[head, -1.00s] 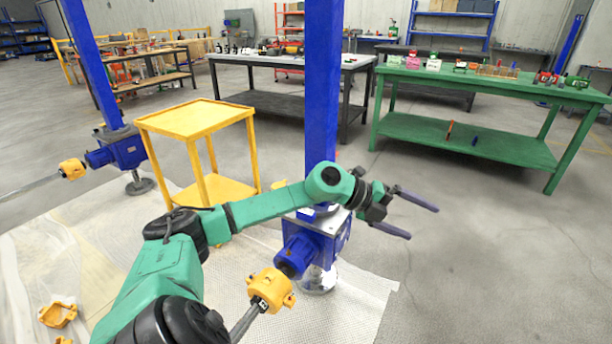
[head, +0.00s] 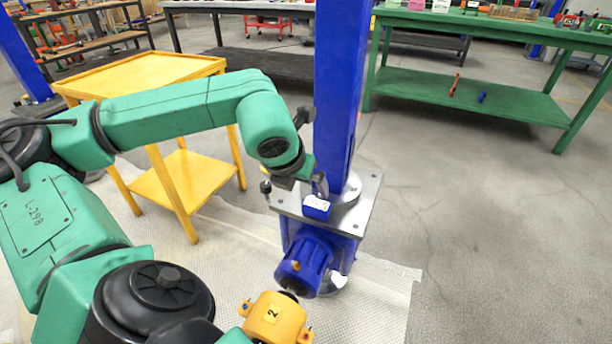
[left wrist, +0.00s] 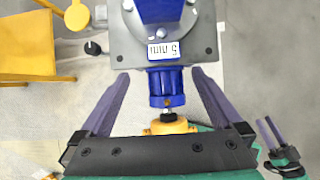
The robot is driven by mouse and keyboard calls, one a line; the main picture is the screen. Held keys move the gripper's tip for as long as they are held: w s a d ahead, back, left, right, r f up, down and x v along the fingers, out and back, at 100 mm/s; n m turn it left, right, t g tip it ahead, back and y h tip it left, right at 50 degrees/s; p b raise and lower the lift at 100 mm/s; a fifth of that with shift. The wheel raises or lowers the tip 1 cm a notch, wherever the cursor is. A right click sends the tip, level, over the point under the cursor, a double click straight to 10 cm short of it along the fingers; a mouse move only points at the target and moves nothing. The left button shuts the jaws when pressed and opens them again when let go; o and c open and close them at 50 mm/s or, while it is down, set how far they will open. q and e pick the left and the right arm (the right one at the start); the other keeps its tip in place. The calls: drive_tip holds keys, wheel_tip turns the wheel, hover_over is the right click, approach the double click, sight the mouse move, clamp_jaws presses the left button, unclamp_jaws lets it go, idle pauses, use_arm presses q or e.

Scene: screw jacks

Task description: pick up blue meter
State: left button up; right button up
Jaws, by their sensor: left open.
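The blue meter (head: 316,207) is a small blue box with a white display, on the grey top plate of the blue screw jack (head: 318,245), at the foot of the blue column. In the left wrist view the meter's display (left wrist: 163,51) faces up, near the plate's edge. My left gripper (head: 292,190) is open and empty above the plate, close to the meter. In the left wrist view its fingers (left wrist: 150,78) are spread wide, with the meter beyond their tips. My right gripper (left wrist: 268,122) shows small at the lower right, fingers apart and empty.
The blue column (head: 340,100) rises right beside my left gripper. A yellow two-shelf cart (head: 150,75) stands at the left. A yellow coupling numbered 2 (head: 275,318) sits before the jack. A green workbench (head: 470,95) stands at the back right. The floor at right is clear.

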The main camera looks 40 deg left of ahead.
sight(317, 204)
use_arm(q)
drive_tip(key=b+x, duration=0.1)
drive_tip(key=x, duration=0.3)
drive_tip(key=b+x, duration=0.1)
drive_tip(key=x, duration=0.4)
drive_tip(key=b+x, duration=0.1)
drive_tip(key=x, duration=0.4)
drive_tip(key=shift+d+f+b, duration=0.15)
drive_tip(key=shift+d+b, duration=0.2)
drive_tip(key=shift+c, duration=0.9)
drive_tip(key=c, duration=1.3)
use_arm(e)
drive_tip(key=shift+m+t, duration=0.3)
drive_tip(key=shift+t, duration=0.3)
wheel_tip(317, 204, down, 4)
drive_tip(key=shift+s, duration=0.1)
